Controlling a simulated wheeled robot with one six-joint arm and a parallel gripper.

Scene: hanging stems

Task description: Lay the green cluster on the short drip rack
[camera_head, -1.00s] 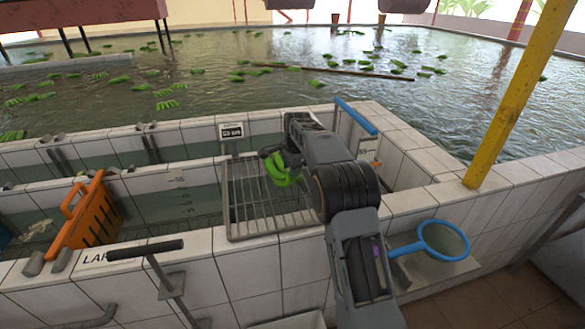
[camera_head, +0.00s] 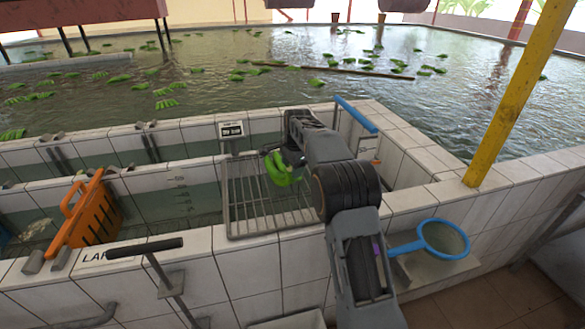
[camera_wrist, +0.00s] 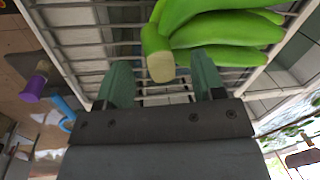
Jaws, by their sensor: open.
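The green cluster (camera_head: 281,170) of bananas is at the metal drip rack (camera_head: 240,205), in the rack's upper right part in the head view. In the wrist view the cluster (camera_wrist: 205,32) lies against the rack bars (camera_wrist: 85,50), its cut stem end pointing toward my gripper. My gripper (camera_wrist: 160,82) is open, its two green fingertips apart on either side of the stem end, which shows just beyond them. In the head view my gripper (camera_head: 292,160) is beside the cluster and partly hidden by my arm.
A blue-rimmed net (camera_head: 443,240) lies on a ledge at right. A blue bar (camera_head: 356,116) and a yellow post (camera_head: 515,90) stand beyond my arm. Several clusters float in the large pool (camera_head: 230,70).

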